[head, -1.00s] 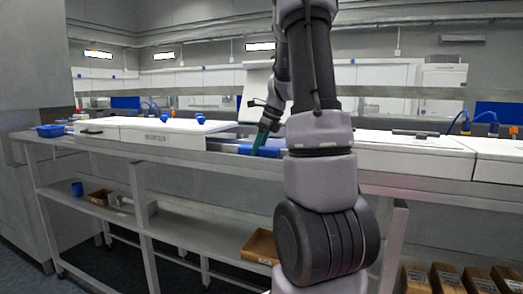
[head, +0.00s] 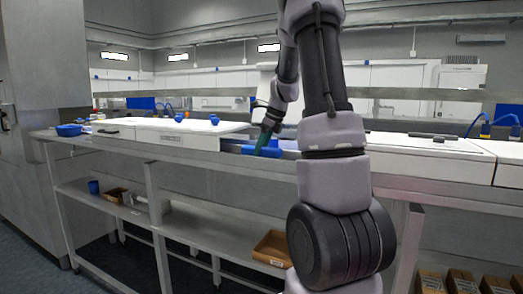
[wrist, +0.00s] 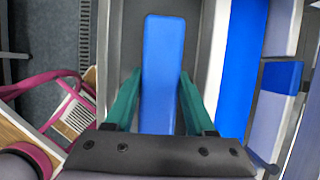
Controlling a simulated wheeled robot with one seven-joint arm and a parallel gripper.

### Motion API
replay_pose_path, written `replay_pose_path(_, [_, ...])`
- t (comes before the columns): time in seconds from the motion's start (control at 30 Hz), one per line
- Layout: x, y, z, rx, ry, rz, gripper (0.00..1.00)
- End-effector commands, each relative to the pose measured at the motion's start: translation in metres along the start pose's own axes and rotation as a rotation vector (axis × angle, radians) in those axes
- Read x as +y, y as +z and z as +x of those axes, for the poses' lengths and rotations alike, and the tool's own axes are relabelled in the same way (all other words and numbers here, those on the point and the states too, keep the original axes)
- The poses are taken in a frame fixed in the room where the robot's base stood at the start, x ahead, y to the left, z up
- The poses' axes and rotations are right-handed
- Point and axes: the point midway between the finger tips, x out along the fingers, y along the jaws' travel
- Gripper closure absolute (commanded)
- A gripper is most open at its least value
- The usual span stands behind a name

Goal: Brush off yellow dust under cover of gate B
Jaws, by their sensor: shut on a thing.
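My gripper (head: 266,141) has green fingers and reaches down to the bench line, just right of a closed-looking white cover (head: 160,124). In the wrist view my gripper (wrist: 158,76) is shut on a long blue block (wrist: 163,45). The block also shows low at the fingertips in the head view (head: 262,151). I cannot tell whether it is a brush; no bristles show. The cover's front lettering is too small to read, so I cannot tell which is gate B. Another white cover (head: 430,146) lies to the right, partly behind my arm. No yellow dust is visible.
A blue tray (head: 69,130) sits at the bench's left end. Blue knobs (head: 214,119) stand on the left cover. The lower shelf holds a cardboard box (head: 272,248) and a blue cup (head: 93,187).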

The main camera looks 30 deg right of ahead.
Motion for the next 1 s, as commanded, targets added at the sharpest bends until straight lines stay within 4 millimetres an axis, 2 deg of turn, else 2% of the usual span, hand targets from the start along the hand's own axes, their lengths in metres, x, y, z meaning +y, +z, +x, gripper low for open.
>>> replay_pose_path(0.23, [0.0,-0.019,-0.005,0.001,0.001,0.002,0.97])
replay_pose_path(0.47, [0.0,-0.026,-0.007,0.003,0.001,0.003,0.97])
replay_pose_path(0.8, [0.0,-0.048,-0.017,0.005,0.002,0.004,0.97])
replay_pose_path(1.0, [0.0,-0.052,-0.019,0.004,0.002,0.004,0.97])
